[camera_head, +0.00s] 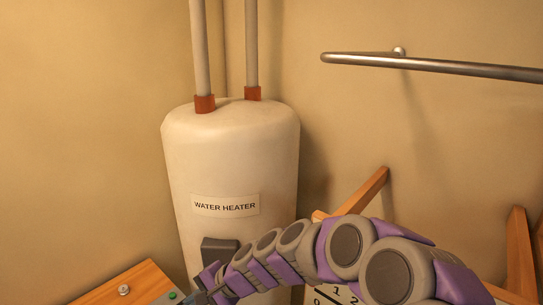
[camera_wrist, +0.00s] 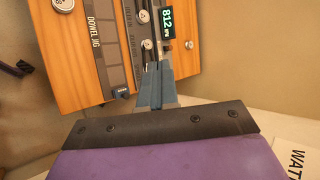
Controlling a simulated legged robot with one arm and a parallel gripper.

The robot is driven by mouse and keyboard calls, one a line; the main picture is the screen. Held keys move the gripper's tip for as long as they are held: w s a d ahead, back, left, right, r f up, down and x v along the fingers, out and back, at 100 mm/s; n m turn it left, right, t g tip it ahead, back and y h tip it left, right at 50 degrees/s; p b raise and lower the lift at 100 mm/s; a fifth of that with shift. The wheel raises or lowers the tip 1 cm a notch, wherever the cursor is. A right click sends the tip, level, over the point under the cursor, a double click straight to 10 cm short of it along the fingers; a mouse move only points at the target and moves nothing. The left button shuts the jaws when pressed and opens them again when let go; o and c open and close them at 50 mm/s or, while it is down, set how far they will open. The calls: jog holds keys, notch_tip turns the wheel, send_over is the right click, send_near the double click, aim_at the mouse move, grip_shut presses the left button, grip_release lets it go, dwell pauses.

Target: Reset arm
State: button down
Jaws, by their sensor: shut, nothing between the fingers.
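My gripper (camera_wrist: 156,80) shows in the wrist view as two blue-grey fingers pressed together with nothing between them. The fingers point at a wooden panel (camera_wrist: 80,75) and overlap its lower edge in the picture. I cannot tell whether they touch it. In the head view my purple and grey arm reaches from the lower right toward the lower middle, and its far end is low in front of the water heater (camera_head: 231,160). The fingers are too small and too low there to make out.
The wooden panel carries a "DOWEL JIG" label (camera_wrist: 96,41), knobs and a lit display (camera_wrist: 167,25). A wooden board (camera_head: 130,285) with a green button lies at lower left in the head view. A metal rail (camera_head: 440,66) crosses the upper right wall. Wooden posts (camera_head: 521,255) stand at right.

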jog(key=s+d+n+g+h, duration=0.1)
jog(key=s+d+h, duration=0.4)
jog(key=s+d, duration=0.9)
jog(key=s+d+r+n+g+h, duration=0.1)
jog(key=s+d+n+h, duration=0.3)
jog(key=s+d, duration=1)
jog(key=d, duration=0.3)
jog(key=shift+s+d+r+n+g+h, duration=0.15)
jog(key=shift+d+r+n+g+h, duration=0.15)
jog(key=shift+g+h, duration=0.1)
jog(key=shift+d, duration=0.15)
